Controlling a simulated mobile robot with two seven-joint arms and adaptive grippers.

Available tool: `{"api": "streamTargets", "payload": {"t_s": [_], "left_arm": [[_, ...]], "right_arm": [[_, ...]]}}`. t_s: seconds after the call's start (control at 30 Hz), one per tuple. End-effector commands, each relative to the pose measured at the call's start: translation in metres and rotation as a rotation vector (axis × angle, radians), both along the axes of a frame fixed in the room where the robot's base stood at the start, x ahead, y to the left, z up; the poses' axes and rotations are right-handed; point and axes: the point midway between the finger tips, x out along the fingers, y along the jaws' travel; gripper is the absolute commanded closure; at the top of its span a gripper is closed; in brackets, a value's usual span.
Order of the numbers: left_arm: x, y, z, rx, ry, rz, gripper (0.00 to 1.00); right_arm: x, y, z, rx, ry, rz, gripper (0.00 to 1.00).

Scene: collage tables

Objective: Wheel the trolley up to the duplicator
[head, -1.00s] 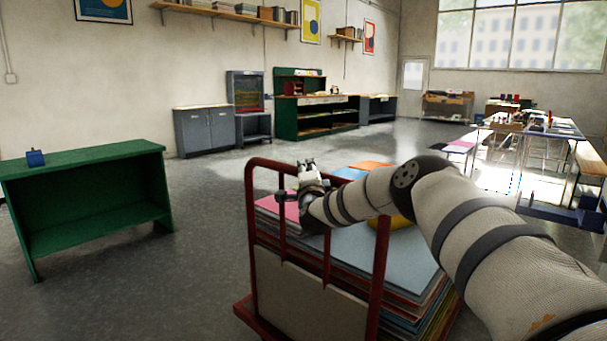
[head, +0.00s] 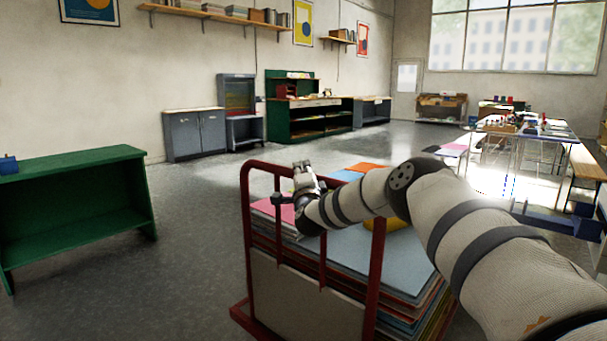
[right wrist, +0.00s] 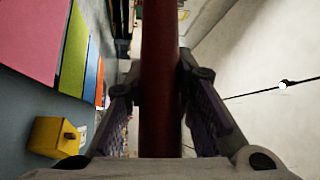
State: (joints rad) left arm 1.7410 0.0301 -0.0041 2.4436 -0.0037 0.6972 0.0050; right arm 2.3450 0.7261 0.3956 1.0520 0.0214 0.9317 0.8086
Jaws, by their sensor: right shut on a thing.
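The trolley (head: 375,280) has a red tube frame and a tall stack of coloured sheets; it stands close in front of me. My right gripper (head: 303,172) is at the top rail of its handle. In the right wrist view, the gripper (right wrist: 160,105) is shut around a red bar (right wrist: 160,60) of the handle, one finger on each side. No thing is plainly the duplicator; a dark red machine (head: 287,91) on the far green workbench (head: 310,120) is too small to identify. My left gripper is not in view.
A green open-front bench (head: 75,165) with a small blue object (head: 8,165) stands at the left. Grey cabinets (head: 195,132) line the back wall. Tables with items (head: 530,130) stand at the right. The floor (head: 200,220) between bench and trolley is clear.

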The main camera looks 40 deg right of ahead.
Motion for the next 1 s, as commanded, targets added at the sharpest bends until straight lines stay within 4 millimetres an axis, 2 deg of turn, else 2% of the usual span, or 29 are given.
{"api": "streamTargets", "payload": {"t_s": [0.03,0.17,0.2,0.27,0.53,0.67,1.0], "left_arm": [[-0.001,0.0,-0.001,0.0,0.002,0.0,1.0],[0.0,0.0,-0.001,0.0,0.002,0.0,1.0],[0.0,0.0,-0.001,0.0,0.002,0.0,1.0],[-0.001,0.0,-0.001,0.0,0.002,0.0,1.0],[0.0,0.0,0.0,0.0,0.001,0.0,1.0],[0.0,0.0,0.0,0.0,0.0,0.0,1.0],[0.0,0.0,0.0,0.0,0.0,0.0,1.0]], "right_arm": [[-0.001,0.001,-0.011,0.005,0.023,0.004,1.0],[-0.001,0.0,-0.011,0.005,0.023,0.004,1.0],[-0.001,0.0,-0.011,0.005,0.023,0.004,0.7],[-0.001,0.001,-0.011,0.003,0.022,0.004,0.57],[0.0,0.0,-0.005,0.002,0.011,0.002,0.55],[-0.007,0.006,-0.005,0.003,0.009,0.002,0.55],[-0.067,0.056,-0.017,0.005,0.012,0.003,0.55]]}}
